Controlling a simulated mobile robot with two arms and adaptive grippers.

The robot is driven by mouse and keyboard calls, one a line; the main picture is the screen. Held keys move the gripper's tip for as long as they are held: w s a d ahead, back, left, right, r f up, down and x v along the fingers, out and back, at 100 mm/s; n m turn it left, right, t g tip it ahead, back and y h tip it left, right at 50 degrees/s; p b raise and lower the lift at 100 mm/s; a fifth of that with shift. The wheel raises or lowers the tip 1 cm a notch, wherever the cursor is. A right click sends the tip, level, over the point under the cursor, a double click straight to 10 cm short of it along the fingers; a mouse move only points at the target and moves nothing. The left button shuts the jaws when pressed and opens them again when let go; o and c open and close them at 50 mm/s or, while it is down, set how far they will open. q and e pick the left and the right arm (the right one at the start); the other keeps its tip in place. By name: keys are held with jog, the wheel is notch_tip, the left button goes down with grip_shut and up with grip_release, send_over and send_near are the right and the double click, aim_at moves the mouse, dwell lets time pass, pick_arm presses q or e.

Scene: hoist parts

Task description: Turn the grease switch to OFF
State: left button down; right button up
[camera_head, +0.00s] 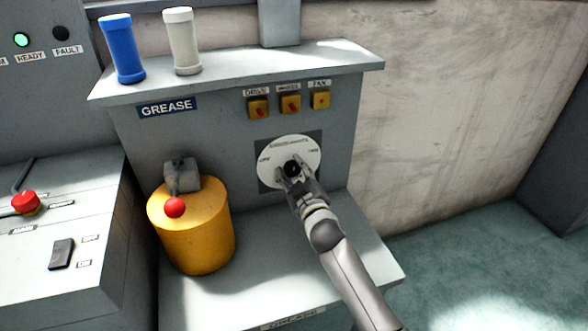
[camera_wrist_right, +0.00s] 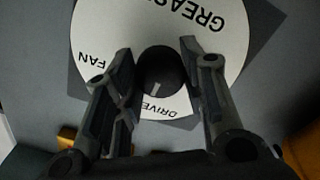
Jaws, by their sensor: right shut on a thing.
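The grease switch is a black round knob (camera_wrist_right: 157,68) on a white round plate (camera_head: 284,147) set on a dark square, on the front of the grey grease cabinet. In the right wrist view the plate reads GREASE, FAN and DRIVE, and a pale mark on the knob points toward the DRIVE label. My right gripper (camera_head: 293,172) is shut on the knob, with one finger on either side of it. The fingers hide part of the plate, and no OFF label is readable. My left gripper is out of view.
A yellow drum (camera_head: 198,245) with a red ball-topped handle (camera_head: 175,207) stands on the ledge left of the dial. Three small yellow switches (camera_head: 290,104) sit above it. Blue (camera_head: 122,50) and cream (camera_head: 182,42) cylinders stand on the shelf. A console (camera_head: 75,225) is at left.

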jog(key=n, duration=0.5)
jog(key=shift+n+p, duration=0.3)
jog(key=shift+p, duration=0.1)
jog(key=n, duration=0.5)
jog(key=shift+f+n, duration=0.1)
jog(key=shift+n, duration=0.3)
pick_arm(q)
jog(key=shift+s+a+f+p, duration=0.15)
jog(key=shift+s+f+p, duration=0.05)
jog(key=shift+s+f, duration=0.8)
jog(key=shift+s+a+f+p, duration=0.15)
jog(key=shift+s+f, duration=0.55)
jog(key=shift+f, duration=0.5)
pick_arm(e)
jog(key=shift+n, duration=0.8)
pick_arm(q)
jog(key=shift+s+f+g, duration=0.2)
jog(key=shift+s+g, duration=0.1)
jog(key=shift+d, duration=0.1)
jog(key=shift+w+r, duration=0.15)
pick_arm(e)
jog(key=o, duration=1)
